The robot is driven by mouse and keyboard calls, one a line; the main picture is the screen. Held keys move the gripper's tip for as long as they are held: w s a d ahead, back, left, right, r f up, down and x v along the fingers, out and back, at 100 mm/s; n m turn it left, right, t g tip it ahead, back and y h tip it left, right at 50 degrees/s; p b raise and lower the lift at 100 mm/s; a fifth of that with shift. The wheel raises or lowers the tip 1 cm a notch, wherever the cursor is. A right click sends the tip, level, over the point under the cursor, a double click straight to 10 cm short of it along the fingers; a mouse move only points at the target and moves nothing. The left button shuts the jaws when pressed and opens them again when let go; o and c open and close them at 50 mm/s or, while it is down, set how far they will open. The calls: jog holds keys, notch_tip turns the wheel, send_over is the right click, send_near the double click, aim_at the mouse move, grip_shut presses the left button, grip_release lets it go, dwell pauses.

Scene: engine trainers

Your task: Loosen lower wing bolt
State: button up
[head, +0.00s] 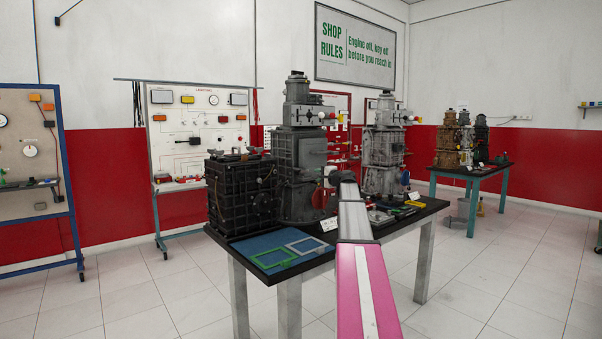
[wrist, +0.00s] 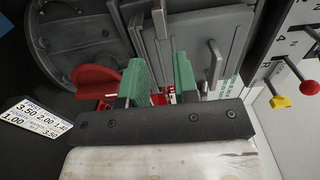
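My gripper (wrist: 158,75) shows in the wrist view with two green-padded fingers standing apart, so it is open. It is in front of the grey engine unit (wrist: 95,40), which also shows in the head view (head: 301,165). A red winged piece (wrist: 97,82) sits just left of the left finger, low on the grey housing. A smaller red and pale piece shows low between the fingers, partly hidden by the gripper body. I cannot tell whether the fingers touch either piece. In the head view my arm covers the gripper, and a red part (head: 321,197) shows beside it.
The black table (head: 405,222) holds another dark engine block (head: 240,195), a second grey unit (head: 383,160) and a blue mat (head: 262,248) with green and grey frames. In the wrist view, red (wrist: 309,89) and yellow (wrist: 279,102) knobs stick out at right, and a price-like card (wrist: 28,118) is at left.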

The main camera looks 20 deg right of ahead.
aim_at(306, 171)
jog(key=x, duration=1)
jog(key=shift+w+a, duration=0.1)
jog(key=shift+w, duration=0.15)
grip_shut()
